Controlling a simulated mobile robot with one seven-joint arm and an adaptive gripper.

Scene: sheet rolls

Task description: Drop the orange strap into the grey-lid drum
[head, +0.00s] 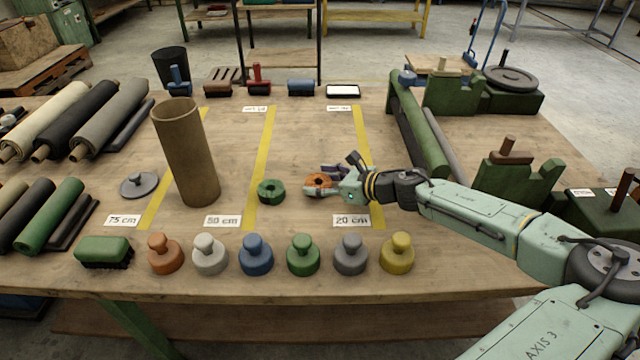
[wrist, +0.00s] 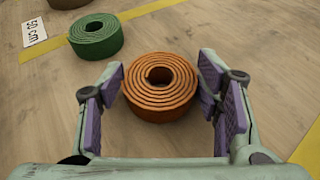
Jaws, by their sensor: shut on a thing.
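The orange strap (head: 316,182) is a coiled roll with a hole in its middle, lying flat on the table right of the green roll. My gripper (head: 324,184) is low around it. In the wrist view the strap (wrist: 161,108) sits between my purple finger pads, which are shut on its two sides. A tall brown drum (head: 188,155) stands at the left of the table with its top open. A grey lid (head: 139,186) with a knob lies on the table left of it. The inside bottom of the drum is hidden.
A green roll (head: 271,192) lies between the drum and my gripper. Several knobbed weights (head: 256,258) and a green brush (head: 103,251) line the front edge. Rolled sheets (head: 85,120) lie at left. A green rail (head: 416,125) runs right of my gripper. The table behind the strap is clear.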

